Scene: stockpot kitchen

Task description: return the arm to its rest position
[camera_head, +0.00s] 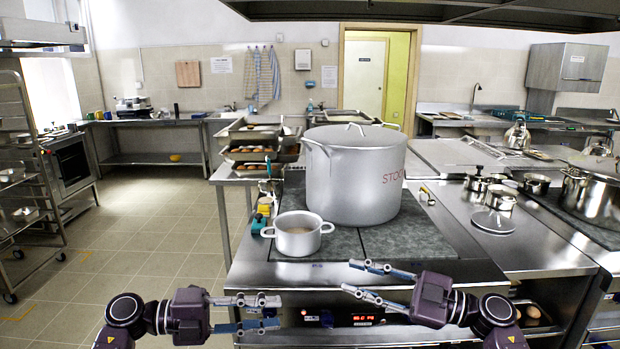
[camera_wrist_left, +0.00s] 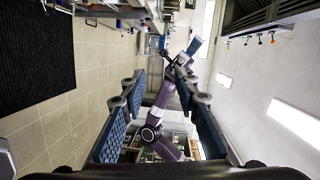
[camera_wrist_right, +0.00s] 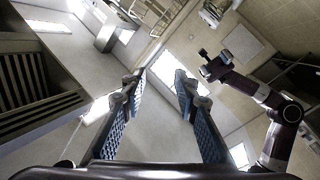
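My left gripper (camera_head: 279,312) is in front of the stove, at the bottom of the head view, with its fingers pointing right. Its two fingers are apart and nothing is between them. In the left wrist view the fingers (camera_wrist_left: 152,82) are also spread and empty, with my other arm beyond them. My right gripper (camera_head: 348,277) is at the stove's front edge, fingers pointing left, spread and empty. In the right wrist view its fingers (camera_wrist_right: 160,85) stand wide apart, with ceiling and wall behind. The two grippers face each other with a gap between them.
A large lidded stockpot (camera_head: 352,180) and a small two-handled pot (camera_head: 297,234) stand on the stove (camera_head: 400,239). Trays of food (camera_head: 248,153) are behind on the left. Several pots (camera_head: 501,197) stand on the right counter. The tiled floor (camera_head: 150,225) at left is clear.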

